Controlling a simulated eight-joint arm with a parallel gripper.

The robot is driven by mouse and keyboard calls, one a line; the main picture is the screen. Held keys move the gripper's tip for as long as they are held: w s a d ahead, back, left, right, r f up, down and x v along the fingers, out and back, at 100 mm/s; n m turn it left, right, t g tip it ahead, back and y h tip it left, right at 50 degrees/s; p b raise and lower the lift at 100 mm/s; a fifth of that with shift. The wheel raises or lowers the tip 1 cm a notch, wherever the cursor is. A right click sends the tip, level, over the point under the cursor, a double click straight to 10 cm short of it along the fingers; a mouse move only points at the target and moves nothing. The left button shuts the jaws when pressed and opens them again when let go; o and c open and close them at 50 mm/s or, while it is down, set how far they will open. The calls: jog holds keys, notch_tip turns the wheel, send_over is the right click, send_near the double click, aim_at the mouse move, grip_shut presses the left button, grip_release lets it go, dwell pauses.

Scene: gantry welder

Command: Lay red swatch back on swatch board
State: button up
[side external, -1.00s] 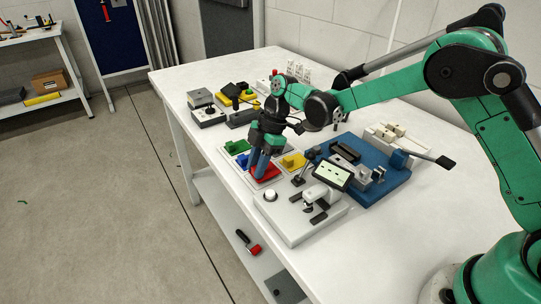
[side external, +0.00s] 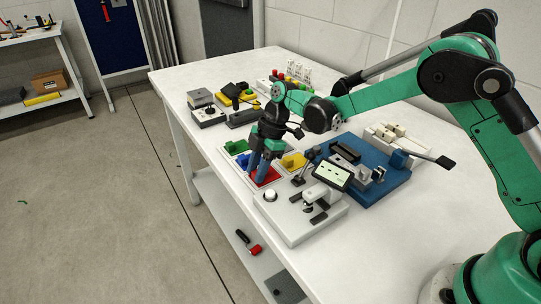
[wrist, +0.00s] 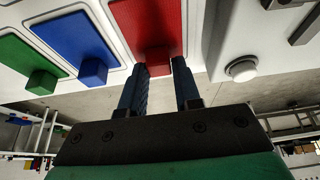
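The red swatch (side external: 268,177) lies flat in its white-bordered place on the swatch board (side external: 222,152), nearest the white device. Its raised red tab also shows in the wrist view (wrist: 158,58). My gripper (side external: 259,174) points down over the red swatch, with its two blue fingers apart. In the wrist view my gripper's fingertips (wrist: 159,68) are close to the red tab, with a gap between them; I cannot tell whether they touch it.
A white device with a round button (side external: 271,195) and a screen (side external: 331,175) stands close beside the red swatch. A blue fixture plate (side external: 385,185) lies to the right. Other boxes (side external: 205,112) stand at the back left. The table's left edge is near the board.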

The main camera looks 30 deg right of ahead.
jog(key=o, duration=0.4)
jog(key=shift+r, duration=0.1)
jog(key=v, duration=0.5)
jog(key=shift+d+r, duration=0.1)
jog(key=shift+r, duration=0.1)
